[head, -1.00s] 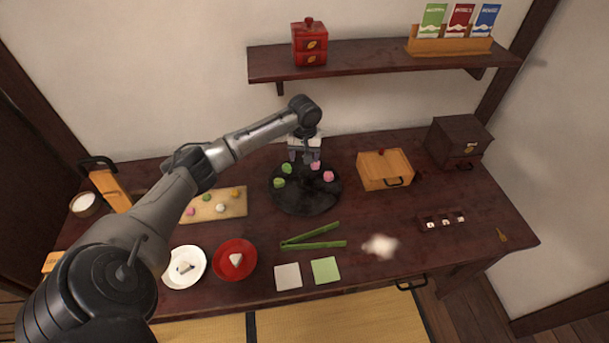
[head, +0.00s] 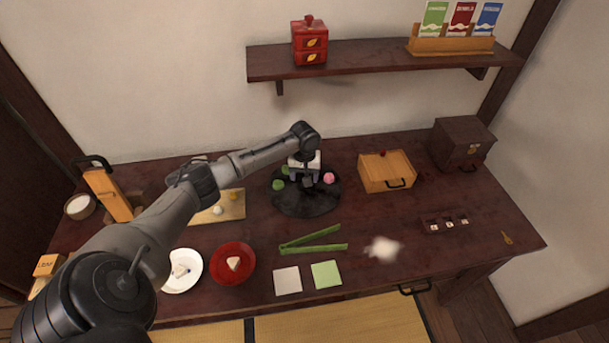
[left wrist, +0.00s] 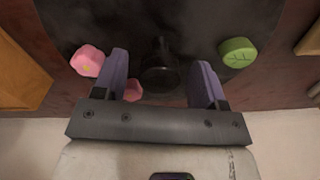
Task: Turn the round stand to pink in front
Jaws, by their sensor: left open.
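The round stand (head: 303,207) is a dark disc on the table, and its surface also shows in the left wrist view (left wrist: 200,20). Green sweets (head: 278,185) sit on its left side and a pink sweet (head: 329,178) on its right. In the left wrist view a pink flower-shaped sweet (left wrist: 87,61) and a green sweet (left wrist: 238,52) lie outside the fingers; another pink one (left wrist: 132,92) is partly hidden by a finger. My left gripper (left wrist: 160,75) is open over the stand, its fingers either side of a dark central knob (left wrist: 160,70). Contact cannot be told.
A wooden box (head: 387,172) stands close to the right of the stand. Green tongs (head: 312,240) lie in front, with a red plate (head: 233,264) to their left. A board with sweets (head: 232,207) is at left. A shelf (head: 380,62) hangs above the back.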

